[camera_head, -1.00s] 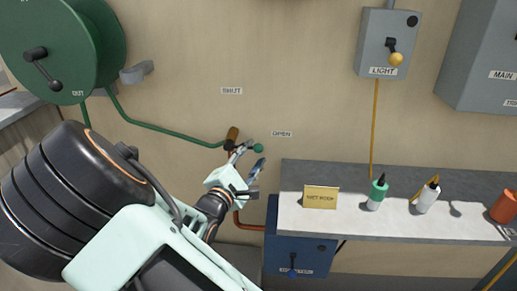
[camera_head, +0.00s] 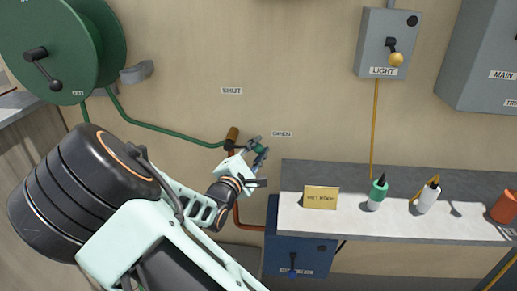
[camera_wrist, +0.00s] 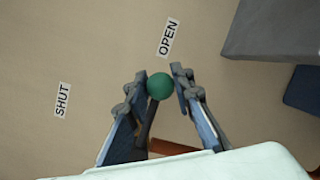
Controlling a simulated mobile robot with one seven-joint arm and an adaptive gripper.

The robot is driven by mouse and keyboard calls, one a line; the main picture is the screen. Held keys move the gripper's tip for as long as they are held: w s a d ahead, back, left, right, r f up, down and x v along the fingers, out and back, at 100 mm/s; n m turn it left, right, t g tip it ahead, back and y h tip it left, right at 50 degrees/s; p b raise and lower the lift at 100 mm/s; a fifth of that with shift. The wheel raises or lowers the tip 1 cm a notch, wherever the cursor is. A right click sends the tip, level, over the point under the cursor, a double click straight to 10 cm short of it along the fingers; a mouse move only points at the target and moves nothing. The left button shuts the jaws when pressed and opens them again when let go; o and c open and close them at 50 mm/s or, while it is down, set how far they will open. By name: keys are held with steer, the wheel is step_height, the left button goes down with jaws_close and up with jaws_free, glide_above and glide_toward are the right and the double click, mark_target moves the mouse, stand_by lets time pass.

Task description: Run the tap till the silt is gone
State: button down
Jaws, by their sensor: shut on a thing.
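The tap lever ends in a green ball knob (camera_wrist: 160,86). In the head view the lever points right from the pipe, towards the "OPEN" label (camera_head: 282,134). The "SHUT" label (camera_head: 231,91) is above and to the left. My gripper (camera_head: 260,151) is shut on the green knob, with a finger on each side of it in the wrist view. The gripper partly hides the knob and lever in the head view. A brown grip-like part (camera_head: 232,135) stands at the tap. I see no water or silt.
A green hose reel (camera_head: 85,45) hangs at the upper left, its hose running to the tap. A shelf (camera_head: 335,226) at right holds a yellow sign (camera_head: 321,198), a green bottle (camera_head: 377,194) and a white bottle (camera_head: 427,197). A blue box (camera_head: 290,255) sits below.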

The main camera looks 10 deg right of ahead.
steer(key=shift+r+n+p, duration=0.5)
steer(key=shift+r+n, duration=0.3)
steer(key=shift+n, duration=0.2)
steer(key=c, duration=1.7)
jaws_free()
steer(key=shift+a, duration=0.1)
steer(key=v, duration=1.2)
steer(key=shift+f, duration=0.3)
